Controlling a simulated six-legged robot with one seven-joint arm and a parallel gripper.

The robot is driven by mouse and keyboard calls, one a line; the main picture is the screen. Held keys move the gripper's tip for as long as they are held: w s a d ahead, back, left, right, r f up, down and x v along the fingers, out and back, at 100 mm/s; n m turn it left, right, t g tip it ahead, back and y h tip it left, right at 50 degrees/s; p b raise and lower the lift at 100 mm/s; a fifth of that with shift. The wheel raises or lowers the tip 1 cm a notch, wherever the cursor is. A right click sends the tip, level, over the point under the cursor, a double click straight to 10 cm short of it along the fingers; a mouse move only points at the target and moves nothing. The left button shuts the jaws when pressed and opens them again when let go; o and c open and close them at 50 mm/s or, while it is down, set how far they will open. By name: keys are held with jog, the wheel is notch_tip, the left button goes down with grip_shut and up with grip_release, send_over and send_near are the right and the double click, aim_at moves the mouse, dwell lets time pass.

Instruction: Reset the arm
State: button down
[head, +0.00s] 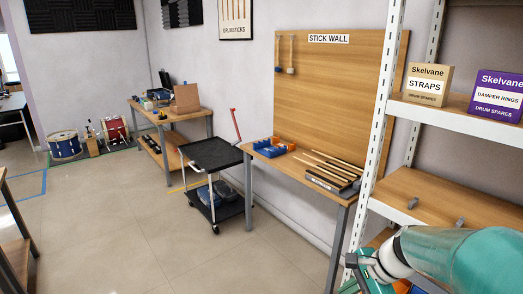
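My teal and white arm (445,262) reaches in from the lower right corner, in front of the shelf rack. At its left end is a small dark and teal part (360,260) that looks like my gripper, beside the white rack post. The fingertips cannot be made out, so I cannot tell whether it is open or shut. No held object can be seen. The lower part of the arm runs out of the frame.
The white rack (372,135) holds a STRAPS box (427,84) and a purple DAMPER RINGS box (497,95). Left of it is the stick-wall bench (262,177) with drumsticks and a blue tray. A black cart (212,152) stands farther left. The floor at left-centre is clear.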

jog(key=s+a+r+n+t+h, duration=0.1)
jog(key=s+a+r+n+h, duration=0.1)
jog(key=s+r+n, duration=0.3)
jog(key=s+a+r+n+t+h, duration=0.1)
jog(key=s+a+r+n+h, duration=0.1)
jog(key=s+n, duration=0.6)
notch_tip(320, 180, up, 3)
jog(key=shift+s+f+n+t+h, duration=0.1)
jog(key=shift+s+n+t+h, duration=0.35)
jog(key=shift+n, duration=0.45)
